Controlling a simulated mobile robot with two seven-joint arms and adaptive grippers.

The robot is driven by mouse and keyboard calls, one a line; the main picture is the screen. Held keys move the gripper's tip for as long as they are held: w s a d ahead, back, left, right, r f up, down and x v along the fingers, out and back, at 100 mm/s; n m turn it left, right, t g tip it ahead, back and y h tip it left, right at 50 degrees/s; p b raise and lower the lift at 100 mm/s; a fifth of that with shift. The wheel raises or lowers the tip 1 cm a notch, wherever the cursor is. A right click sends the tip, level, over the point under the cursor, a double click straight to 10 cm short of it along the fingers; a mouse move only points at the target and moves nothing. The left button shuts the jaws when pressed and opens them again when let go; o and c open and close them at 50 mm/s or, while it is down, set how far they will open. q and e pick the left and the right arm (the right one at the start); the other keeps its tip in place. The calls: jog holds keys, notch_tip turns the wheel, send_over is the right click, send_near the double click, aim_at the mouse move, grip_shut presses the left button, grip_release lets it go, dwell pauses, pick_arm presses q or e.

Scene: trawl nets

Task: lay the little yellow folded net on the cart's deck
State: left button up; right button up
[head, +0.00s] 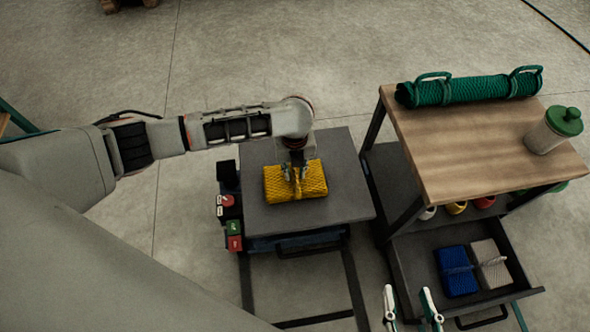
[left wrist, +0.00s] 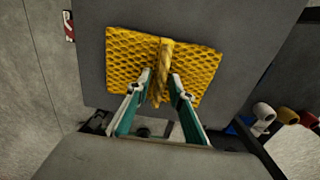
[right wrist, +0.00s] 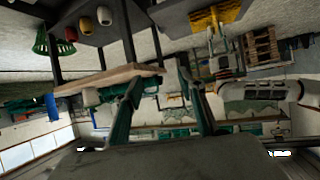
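The little yellow folded net (head: 312,183) lies flat on the cart's dark grey deck (head: 345,205), left of the deck's middle. It has a raised ridge across it. My left gripper (head: 295,178) is right above it, pointing down. In the left wrist view the fingers (left wrist: 161,80) stand either side of the ridge of the net (left wrist: 125,62), with a small gap showing, so they look open. My right gripper (head: 409,298) is open and empty at the bottom of the head view. The net also shows in the right wrist view (right wrist: 214,18).
A wooden-topped bench (head: 460,140) stands right of the cart, with a green roll (head: 470,90) and a lidded jar (head: 550,130) on it. Its open drawer (head: 410,270) holds a blue net (head: 457,270) and a grey net (head: 490,262). Small coloured boxes (head: 232,228) line the cart's left side.

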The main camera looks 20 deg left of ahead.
pick_arm(q)
jog(key=shift+r, duration=0.1)
pick_arm(e)
jog(key=shift+s, duration=0.1)
pick_arm(q)
jog(key=r, duration=0.2)
jog(key=r+p, duration=0.1)
jog(key=r, duration=0.1)
jog(key=r+p, duration=0.1)
jog(key=shift+w+r, duration=0.35)
jog(key=shift+r, duration=0.05)
notch_tip(320, 180, up, 6)
jog(key=p, duration=0.3)
jog(key=shift+s+r, duration=0.15)
jog(key=shift+s, duration=0.25)
pick_arm(e)
jog(key=s+d+f+n+g+h, duration=0.1)
jog(key=s+d+f, duration=0.1)
jog(key=d, duration=0.3)
jog(key=shift+s+f+h, duration=0.2)
jog(key=shift+f+h, duration=0.1)
jog(key=shift+f, duration=0.3)
jog(key=shift+w+r, duration=0.2)
